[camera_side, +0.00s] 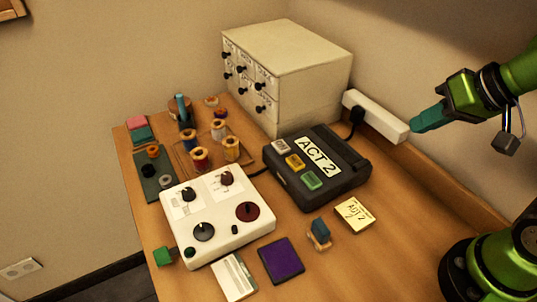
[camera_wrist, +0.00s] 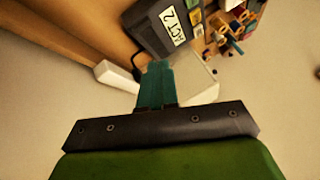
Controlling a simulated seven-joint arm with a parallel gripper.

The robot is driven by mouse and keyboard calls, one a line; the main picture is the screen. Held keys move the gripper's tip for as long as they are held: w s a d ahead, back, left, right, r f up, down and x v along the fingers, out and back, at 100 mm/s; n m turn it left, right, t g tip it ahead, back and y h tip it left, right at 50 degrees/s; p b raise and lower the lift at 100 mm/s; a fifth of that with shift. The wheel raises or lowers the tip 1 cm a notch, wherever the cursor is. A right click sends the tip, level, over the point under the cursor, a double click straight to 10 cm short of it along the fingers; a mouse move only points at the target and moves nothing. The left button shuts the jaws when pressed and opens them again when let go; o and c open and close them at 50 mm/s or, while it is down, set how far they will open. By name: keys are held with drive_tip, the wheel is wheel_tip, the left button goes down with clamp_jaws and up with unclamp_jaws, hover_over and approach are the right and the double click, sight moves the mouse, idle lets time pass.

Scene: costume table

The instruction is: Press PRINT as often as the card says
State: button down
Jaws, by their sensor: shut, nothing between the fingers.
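A dark machine (camera_side: 335,190) with a white "ACT 2" label (camera_side: 317,157) stands right of the table's middle. Its front carries a white button (camera_side: 280,146), a yellow button (camera_side: 295,162) and a green button (camera_side: 312,180); their lettering is too small to read. A pale yellow card (camera_side: 354,212) lies in front of it, reading "ACT 2" with smaller marks I cannot make out. My gripper (camera_side: 416,125) is shut and empty, raised to the right of the machine, apart from it. In the wrist view the teal fingertips (camera_wrist: 160,68) are together below the dark machine (camera_wrist: 146,26).
A white power strip (camera_side: 378,117) with a black plug lies behind the machine. A cream drawer cabinet (camera_side: 300,65) stands at the back. A white dial box (camera_side: 218,214), thread spools (camera_side: 200,158), a purple pad (camera_side: 281,260) and a blue stamp (camera_side: 320,232) occupy the left and front.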

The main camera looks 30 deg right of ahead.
drive_tip(key=w+a+f+m+g+y, duration=0.4)
drive_tip(key=w+a+f+m, duration=0.15)
drive_tip(key=w+a, duration=0.2)
drive_tip(key=m+y, duration=0.3)
hover_over(316, 179)
drive_tip(key=shift+f, duration=0.2)
drive_tip(key=shift+f, duration=0.15)
drive_tip(key=shift+f, duration=4.3)
drive_tip(key=shift+f, duration=0.4)
